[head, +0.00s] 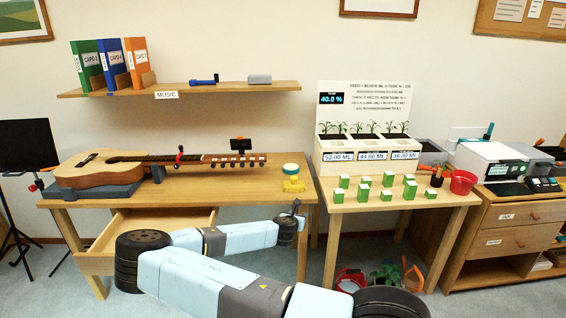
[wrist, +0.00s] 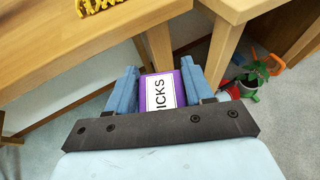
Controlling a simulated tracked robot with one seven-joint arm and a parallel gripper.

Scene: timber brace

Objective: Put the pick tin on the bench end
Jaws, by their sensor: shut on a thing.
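The pick tin (wrist: 159,92) is purple with a white label reading "ICKS" in the wrist view. My gripper (wrist: 157,74) is shut on it, with one blue finger on each side. In the head view my gripper (head: 296,212) is in front of the guitar bench's right front corner; I cannot make out the tin there. The bench end (head: 260,191) is the bare wooden right part of the guitar bench. It also shows at the upper left of the wrist view (wrist: 70,48), with the tin beyond its edge over the floor.
A yellow object with a green top (head: 293,180) stands near the bench's right end. A guitar (head: 110,168) lies on the bench's left. The drawer (head: 150,228) below is open. The plant table (head: 335,207) stands close on the right, across a narrow gap.

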